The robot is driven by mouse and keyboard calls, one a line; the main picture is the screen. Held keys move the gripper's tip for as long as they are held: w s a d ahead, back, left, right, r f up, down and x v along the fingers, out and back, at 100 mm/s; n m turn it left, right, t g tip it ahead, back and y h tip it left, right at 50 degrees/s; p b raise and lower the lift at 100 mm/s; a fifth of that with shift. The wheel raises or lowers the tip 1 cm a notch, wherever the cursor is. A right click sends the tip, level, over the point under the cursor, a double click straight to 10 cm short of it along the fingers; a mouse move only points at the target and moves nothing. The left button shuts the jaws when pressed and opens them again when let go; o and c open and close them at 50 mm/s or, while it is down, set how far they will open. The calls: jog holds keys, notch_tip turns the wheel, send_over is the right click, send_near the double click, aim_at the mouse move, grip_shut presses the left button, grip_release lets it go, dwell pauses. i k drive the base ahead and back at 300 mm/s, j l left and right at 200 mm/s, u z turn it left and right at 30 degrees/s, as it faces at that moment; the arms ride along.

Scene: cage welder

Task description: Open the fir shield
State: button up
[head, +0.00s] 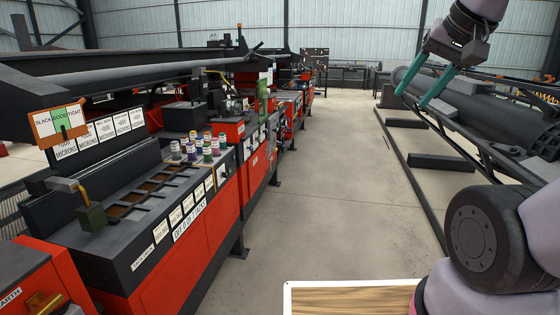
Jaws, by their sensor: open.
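My gripper (410,99) is at the upper right, with its two teal fingers apart and nothing between them. It points down and left, over or in front of a long dark cylinder (480,122); I cannot tell whether it touches it. No part is clearly readable as the fir shield. A dark tilted panel (115,170) with white micron labels stands behind the tray row of the red station at left, well away from my gripper.
The black-topped red bench (140,265) holds shallow compartments and several coloured bottles (205,148). More red machines line the left side towards the back. The concrete aisle (330,200) is clear. Dark rails (420,195) and blocks lie at right. A wood-topped board (350,300) is at the front.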

aim_at(261, 83)
jog(key=i, duration=2.15)
jog(key=i+u, duration=0.15)
jog(key=i, duration=0.55)
jog(key=i+l+u, duration=0.1)
jog(key=i, duration=0.6)
jog(key=l, duration=0.1)
